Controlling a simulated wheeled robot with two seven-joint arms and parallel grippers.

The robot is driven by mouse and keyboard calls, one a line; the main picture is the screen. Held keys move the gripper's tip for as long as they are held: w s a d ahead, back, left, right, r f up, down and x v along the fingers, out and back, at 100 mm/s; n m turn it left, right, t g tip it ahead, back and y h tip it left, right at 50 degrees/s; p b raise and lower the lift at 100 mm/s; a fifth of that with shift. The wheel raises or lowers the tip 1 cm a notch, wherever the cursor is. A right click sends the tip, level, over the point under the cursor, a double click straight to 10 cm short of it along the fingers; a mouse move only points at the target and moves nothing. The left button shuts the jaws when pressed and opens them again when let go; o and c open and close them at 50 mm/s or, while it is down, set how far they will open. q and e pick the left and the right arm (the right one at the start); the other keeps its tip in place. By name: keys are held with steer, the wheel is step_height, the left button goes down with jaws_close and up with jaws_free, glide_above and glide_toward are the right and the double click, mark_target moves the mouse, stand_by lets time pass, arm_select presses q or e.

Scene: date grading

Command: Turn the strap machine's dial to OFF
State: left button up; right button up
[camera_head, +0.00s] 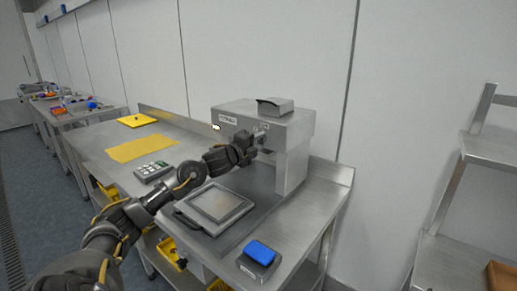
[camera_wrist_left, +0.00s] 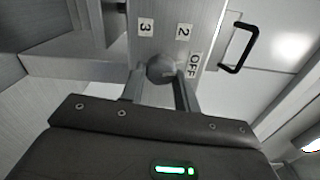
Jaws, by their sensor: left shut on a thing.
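The grey strap machine (camera_head: 290,127) stands at the back of the steel table. My left gripper (camera_head: 256,138) reaches its front near the top and is shut on the dial. In the left wrist view the round grey dial (camera_wrist_left: 160,68) sits between the two fingers of the gripper (camera_wrist_left: 160,84). The labels "3" (camera_wrist_left: 145,28), "2" (camera_wrist_left: 183,31) and "OFF" (camera_wrist_left: 193,65) show beside the dial on the machine's face. Which label the dial points to I cannot tell. My right gripper is not in view.
A framed plate with a black handle (camera_head: 216,205) lies in front of the machine. A blue-topped box (camera_head: 260,254) sits near the front edge. A grey keypad box (camera_head: 154,171) and a yellow mat (camera_head: 140,149) lie to the left. A steel shelf unit (camera_head: 490,150) stands at right.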

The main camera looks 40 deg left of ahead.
arm_select(q)
steer(key=shift+m+b, duration=0.7)
steer(key=shift+m, duration=0.3)
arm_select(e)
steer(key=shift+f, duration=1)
arm_select(q)
steer(key=o, duration=1)
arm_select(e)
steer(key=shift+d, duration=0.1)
arm_select(q)
steer(key=s+b, duration=0.5)
steer(key=s, duration=0.5)
steer(key=shift+s+d, duration=0.1)
steer(key=shift+s, duration=0.25)
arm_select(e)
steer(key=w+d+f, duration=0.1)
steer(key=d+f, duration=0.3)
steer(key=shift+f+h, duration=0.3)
